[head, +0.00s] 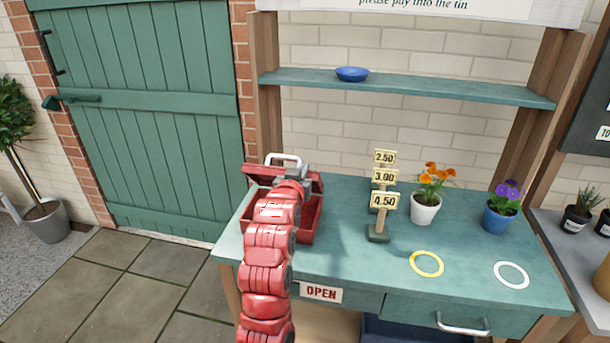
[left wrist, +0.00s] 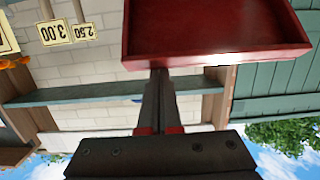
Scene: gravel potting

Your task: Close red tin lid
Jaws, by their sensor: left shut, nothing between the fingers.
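The red tin (head: 311,222) stands on the left part of the green bench top, its body partly hidden by my left arm. Its red lid (head: 257,172) is raised at the back, with a pale handle (head: 285,157) on it. My left gripper (head: 300,177) is over the tin, in front of the raised lid, its fingertips hard to make out. In the left wrist view, which is upside down, its shut, empty fingers (left wrist: 160,75) end at the edge of the red lid (left wrist: 215,28). I cannot tell whether they touch it. My right gripper is out of view.
Price signs (head: 380,203) stand right of the tin. An orange-flowered pot (head: 426,212) and a purple-flowered pot (head: 498,217) stand further right. A yellow ring (head: 413,265) and a white ring (head: 497,272) lie in front. A shelf (head: 430,87) with a blue dish (head: 352,74) hangs above.

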